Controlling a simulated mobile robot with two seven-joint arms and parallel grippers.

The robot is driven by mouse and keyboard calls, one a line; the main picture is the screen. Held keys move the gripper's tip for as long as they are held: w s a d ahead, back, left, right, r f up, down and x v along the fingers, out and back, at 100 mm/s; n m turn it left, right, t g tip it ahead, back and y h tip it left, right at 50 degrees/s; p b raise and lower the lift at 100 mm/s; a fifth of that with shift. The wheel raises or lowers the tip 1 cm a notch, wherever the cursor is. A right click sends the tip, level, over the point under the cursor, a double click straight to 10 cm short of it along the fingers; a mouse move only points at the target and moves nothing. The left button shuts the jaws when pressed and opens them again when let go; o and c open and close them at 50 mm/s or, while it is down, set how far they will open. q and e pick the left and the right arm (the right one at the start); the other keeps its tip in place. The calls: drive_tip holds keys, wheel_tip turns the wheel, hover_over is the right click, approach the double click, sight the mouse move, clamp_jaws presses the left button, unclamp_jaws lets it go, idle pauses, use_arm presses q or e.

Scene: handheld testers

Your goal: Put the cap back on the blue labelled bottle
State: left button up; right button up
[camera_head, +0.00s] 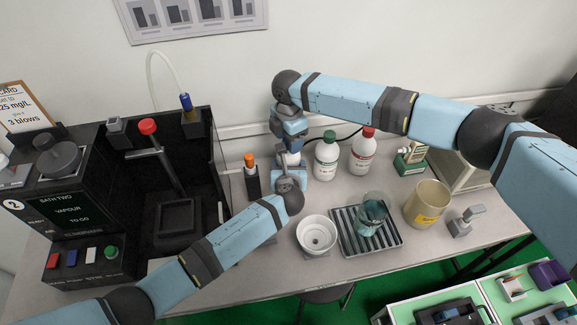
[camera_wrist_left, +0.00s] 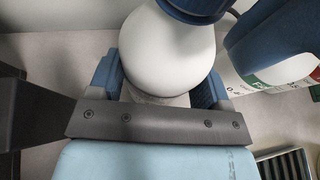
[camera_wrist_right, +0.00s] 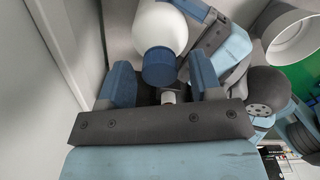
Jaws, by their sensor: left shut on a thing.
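The white bottle (camera_wrist_left: 170,50) stands between the fingers of my left gripper (camera_wrist_left: 160,78), which is shut on its body. In the head view the bottle (camera_head: 289,160) is mostly hidden by my arms. A blue cap (camera_wrist_right: 158,66) sits at the bottle's top end and looks in line with it. I cannot tell how tightly it is seated. My right gripper (camera_wrist_right: 163,75) is above the bottle, open, its fingers on either side of the cap with visible gaps. The bottle's label is hidden.
A green-capped bottle (camera_head: 326,160) and a red-capped bottle (camera_head: 362,153) stand close on the right. An orange-topped item (camera_head: 250,163) stands in a black holder to the left. A white bowl (camera_head: 316,232), a ribbed tray (camera_head: 385,245) and a beige beaker (camera_head: 427,203) are in front.

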drive_tip(key=shift+r, duration=2.25)
drive_tip(key=o, duration=0.6)
wheel_tip(320, 180, up, 12)
